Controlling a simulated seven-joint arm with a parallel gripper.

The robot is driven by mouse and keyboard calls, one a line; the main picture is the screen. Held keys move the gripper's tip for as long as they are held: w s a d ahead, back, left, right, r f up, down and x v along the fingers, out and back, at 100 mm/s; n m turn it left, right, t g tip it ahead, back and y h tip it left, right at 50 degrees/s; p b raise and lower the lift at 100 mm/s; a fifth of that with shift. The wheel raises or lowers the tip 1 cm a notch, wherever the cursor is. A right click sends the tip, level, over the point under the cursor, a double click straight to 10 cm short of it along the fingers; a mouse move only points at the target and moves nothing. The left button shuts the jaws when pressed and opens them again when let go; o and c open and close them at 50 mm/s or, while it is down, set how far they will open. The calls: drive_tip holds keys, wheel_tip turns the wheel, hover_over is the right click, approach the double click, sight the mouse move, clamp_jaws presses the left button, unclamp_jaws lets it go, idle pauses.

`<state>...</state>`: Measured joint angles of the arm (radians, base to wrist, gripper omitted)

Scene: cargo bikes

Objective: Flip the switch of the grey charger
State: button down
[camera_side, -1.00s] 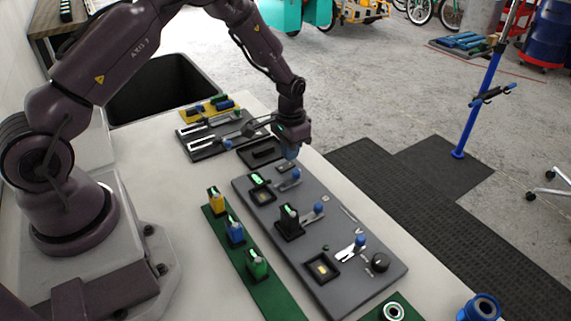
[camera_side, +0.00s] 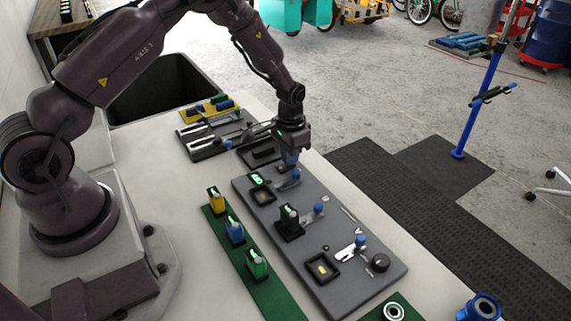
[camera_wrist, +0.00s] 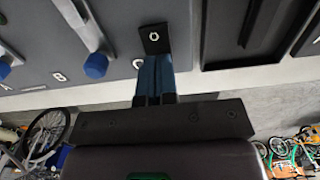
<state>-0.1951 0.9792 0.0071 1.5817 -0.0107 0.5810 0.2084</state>
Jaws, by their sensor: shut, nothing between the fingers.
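A grey board (camera_side: 335,235) lies on the table with a row of blue-knobbed levers along it. I take it to be the grey charger. It has a far socket with a green light (camera_side: 257,180), a black block (camera_side: 289,222) standing at its middle and a near socket with a yellow light (camera_side: 322,268). My gripper (camera_side: 291,160) is shut and empty, its blue fingers low over the far end of the board, near the far lever (camera_side: 291,182). In the wrist view the fingers (camera_wrist: 155,65) point at a black piece with a white ring (camera_wrist: 155,37). I cannot tell whether they touch it.
A green rack with yellow, blue and green blocks (camera_side: 235,230) lies left of the board. A black tray (camera_side: 258,153) and another dark board (camera_side: 212,138) lie beyond it. A blue ring-shaped part (camera_side: 481,307) stands at the lower right.

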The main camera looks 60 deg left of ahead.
sight(281, 170)
drive_tip(key=shift+f, duration=0.25)
drive_tip(key=shift+r, duration=3.55)
drive_tip(key=s, duration=0.2)
drive_tip(key=s+g, duration=0.1)
drive_tip(key=shift+d+f+n, duration=0.15)
drive_tip(key=shift+d+n, duration=0.15)
drive_tip(key=s+d+r+t, duration=0.3)
drive_tip(key=s+d+r, duration=0.1)
drive_tip(key=s+r, duration=0.7)
drive_tip(key=s+d+r+t, duration=0.3)
drive_tip(key=s+r, duration=0.7)
drive_tip(key=r, duration=0.5)
drive_tip(key=shift+s+d+t, duration=0.3)
drive_tip(key=shift+s+d, duration=0.05)
drive_tip(key=shift+d, duration=0.35)
